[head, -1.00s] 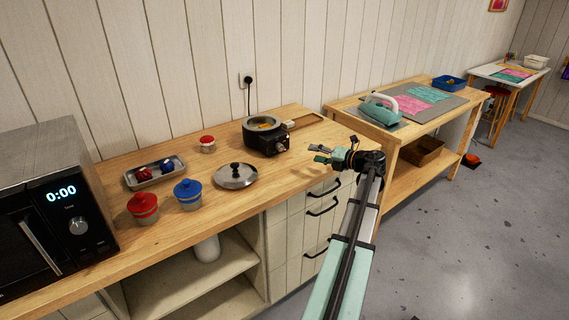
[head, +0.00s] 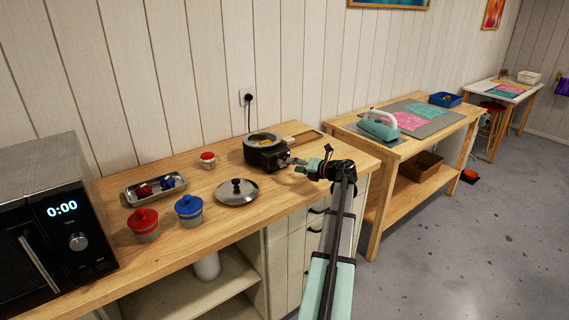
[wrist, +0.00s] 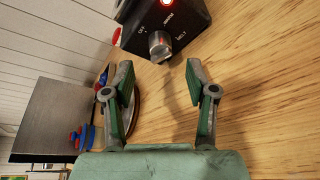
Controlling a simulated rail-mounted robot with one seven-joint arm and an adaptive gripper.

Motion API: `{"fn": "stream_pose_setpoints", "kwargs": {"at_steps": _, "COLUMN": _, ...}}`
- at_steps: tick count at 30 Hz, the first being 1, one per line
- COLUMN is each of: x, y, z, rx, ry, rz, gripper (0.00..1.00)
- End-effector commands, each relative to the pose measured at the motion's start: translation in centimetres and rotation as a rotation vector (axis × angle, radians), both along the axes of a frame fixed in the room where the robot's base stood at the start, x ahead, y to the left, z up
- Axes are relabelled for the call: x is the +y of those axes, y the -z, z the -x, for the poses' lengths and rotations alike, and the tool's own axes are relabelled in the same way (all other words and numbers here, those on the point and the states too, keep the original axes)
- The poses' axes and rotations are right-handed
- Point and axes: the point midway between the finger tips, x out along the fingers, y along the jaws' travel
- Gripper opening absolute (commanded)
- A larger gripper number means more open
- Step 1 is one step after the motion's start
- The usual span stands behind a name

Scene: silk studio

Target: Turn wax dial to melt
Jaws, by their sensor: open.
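The wax pot (head: 262,155) stands on the wooden counter, a dark round pot with an open top. Its dark front panel shows in the wrist view (wrist: 185,14), with a lit red light and a silver dial (wrist: 159,46). White lettering surrounds the dial, and the word at its lower right looks like "MELT". My gripper (wrist: 163,88) is open and empty, its two green fingers spread below the dial in the wrist view. The dial lies beyond the fingertips, apart from them. In the head view my gripper (head: 292,164) is at the pot's right side, hiding the dial.
A metal lid (head: 237,192) with a black knob lies left of the pot. Red (head: 144,225) and blue (head: 189,210) lidded jars, a small red-lidded jar (head: 208,160) and a tray (head: 135,196) stand farther left.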

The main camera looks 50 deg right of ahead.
Motion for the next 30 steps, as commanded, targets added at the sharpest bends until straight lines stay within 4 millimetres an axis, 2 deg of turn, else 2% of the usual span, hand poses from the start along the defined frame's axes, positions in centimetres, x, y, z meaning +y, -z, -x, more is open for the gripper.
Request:
{"fn": "stream_pose_setpoints", "kwargs": {"at_steps": 1, "x": -0.1, "y": 0.1, "z": -1.2, "rx": 0.000, "ry": -0.002, "rz": -0.002, "gripper": 0.57}}
{"fn": "stream_pose_setpoints", "kwargs": {"at_steps": 3, "x": -0.2, "y": 0.5, "z": -2.3, "rx": 0.000, "ry": -0.002, "rz": -0.002, "gripper": 0.57}}
{"fn": "stream_pose_setpoints", "kwargs": {"at_steps": 9, "x": -0.2, "y": 1.1, "z": -4.7, "rx": 0.000, "ry": -0.001, "rz": 0.000, "gripper": 0.57}}
{"fn": "stream_pose_setpoints", "kwargs": {"at_steps": 15, "x": -0.2, "y": 1.4, "z": -5.6, "rx": 0.000, "ry": 0.000, "rz": 0.000, "gripper": 0.57}}
{"fn": "stream_pose_setpoints", "kwargs": {"at_steps": 23, "x": -0.2, "y": 1.4, "z": -5.7, "rx": 0.000, "ry": 0.000, "rz": 0.000, "gripper": 0.57}}
{"fn": "stream_pose_setpoints", "kwargs": {"at_steps": 26, "x": -0.2, "y": 1.4, "z": -5.6, "rx": 0.000, "ry": 0.000, "rz": 0.000, "gripper": 0.25}}
{"fn": "stream_pose_setpoints", "kwargs": {"at_steps": 28, "x": -0.2, "y": 1.4, "z": -5.7, "rx": 0.000, "ry": 0.000, "rz": 0.000, "gripper": 0.00}}
{"fn": "stream_pose_setpoints", "kwargs": {"at_steps": 30, "x": -0.2, "y": 1.4, "z": -5.7, "rx": 0.000, "ry": 0.000, "rz": 0.000, "gripper": 0.00}}
